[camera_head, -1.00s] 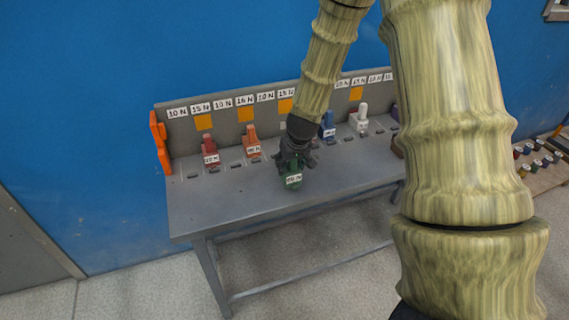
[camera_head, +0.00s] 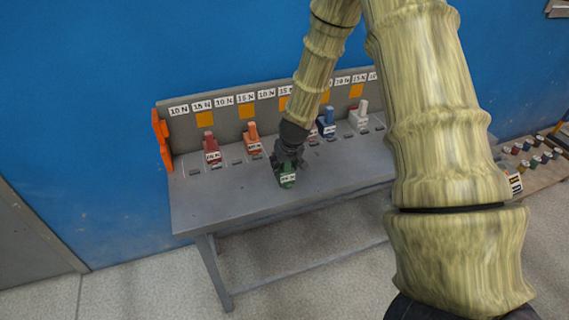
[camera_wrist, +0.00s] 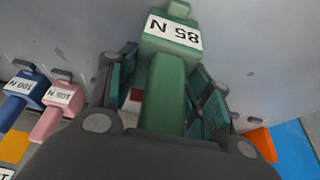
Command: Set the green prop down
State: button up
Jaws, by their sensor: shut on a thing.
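The green prop (camera_head: 287,175) has a white label on its front. In the wrist view the label on the green prop (camera_wrist: 168,75) reads "85 N", seen upside down. My gripper (camera_head: 289,156) is shut on it, with a finger on each side of its narrow part. They are over the front half of the grey bench (camera_head: 225,205). Whether the prop's underside touches the bench top cannot be told.
A red prop (camera_head: 211,150), an orange prop (camera_head: 253,140), a blue prop (camera_head: 326,122) and a white prop (camera_head: 359,116) stand along the back of the bench. Dark slots lie between them. An orange bracket (camera_head: 161,140) stands at the left end. The bench's front left is clear.

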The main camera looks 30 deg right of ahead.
jog(key=shift+f, duration=0.15)
jog(key=o, duration=1.3)
jog(key=shift+b+v, duration=1.15)
jog(key=shift+v, duration=4.9)
jog(key=s+a+f+n+g, duration=0.1)
jog(key=s+a+f, duration=0.3)
jog(key=s+f, duration=0.6)
jog(key=s+a+f+n+g, duration=0.15)
jog(key=s+a+f, duration=0.4)
jog(key=f, duration=0.85)
jog(key=shift+g+y, duration=0.5)
jog(key=shift+g, duration=0.35)
jog(key=s+a+f, duration=0.3)
jog(key=s, duration=0.3)
jog(key=s+a+f, duration=0.3)
jog(key=s+f, duration=0.1)
jog(key=s, duration=0.3)
jog(key=s+a+f, duration=0.3)
jog(key=s, duration=0.3)
jog(key=shift+s+a+f, duration=0.4)
